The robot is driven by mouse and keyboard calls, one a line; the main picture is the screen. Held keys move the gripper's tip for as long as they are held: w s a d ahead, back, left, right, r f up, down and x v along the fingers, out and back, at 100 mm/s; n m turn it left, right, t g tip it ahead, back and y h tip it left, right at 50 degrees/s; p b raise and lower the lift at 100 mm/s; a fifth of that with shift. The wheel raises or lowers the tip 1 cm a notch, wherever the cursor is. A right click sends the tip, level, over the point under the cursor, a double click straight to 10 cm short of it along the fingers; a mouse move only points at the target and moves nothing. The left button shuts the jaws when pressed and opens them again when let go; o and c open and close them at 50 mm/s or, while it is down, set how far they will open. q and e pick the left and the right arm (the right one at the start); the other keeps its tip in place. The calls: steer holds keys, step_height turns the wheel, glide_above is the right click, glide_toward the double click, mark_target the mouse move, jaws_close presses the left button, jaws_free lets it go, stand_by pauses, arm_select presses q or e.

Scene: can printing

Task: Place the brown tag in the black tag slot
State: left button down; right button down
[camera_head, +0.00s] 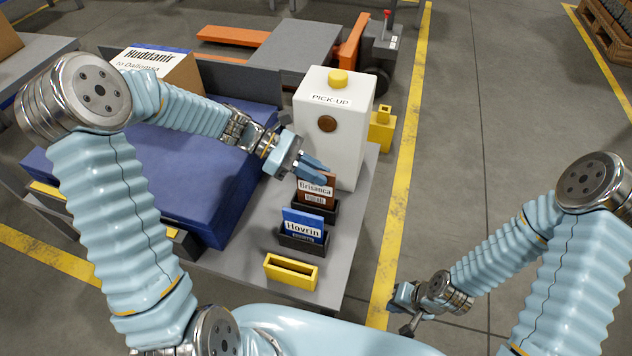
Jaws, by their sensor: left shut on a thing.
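The brown tag (316,191), with a white "Brisanca" label, stands upright at the rear black tag slot (327,213) on the grey table. Its lower edge meets the slot in the picture; I cannot tell how deep it sits. My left gripper (318,172) is shut on the tag's upper part, reaching in from the left. A blue "Hovrin" tag (303,224) stands in another black slot (303,243) just in front. My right gripper (403,302) is low at the right, away from the slots, and its fingers do not show clearly.
An empty yellow slot (291,272) is nearest me. A white pick-up box (330,150) with a yellow button stands behind the brown tag. A blue conveyor surface (215,185) with a labelled carton (185,80) is on the left. Open floor lies to the right.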

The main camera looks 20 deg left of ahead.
arm_select(q)
steer(key=shift+f, duration=1.65)
steer(key=c, duration=1.1)
jaws_free()
steer(key=shift+a+r, duration=0.1)
steer(key=shift+r, duration=0.1)
steer(key=v, duration=1.1)
steer(key=shift+a+r, duration=0.15)
steer(key=shift+a, duration=0.2)
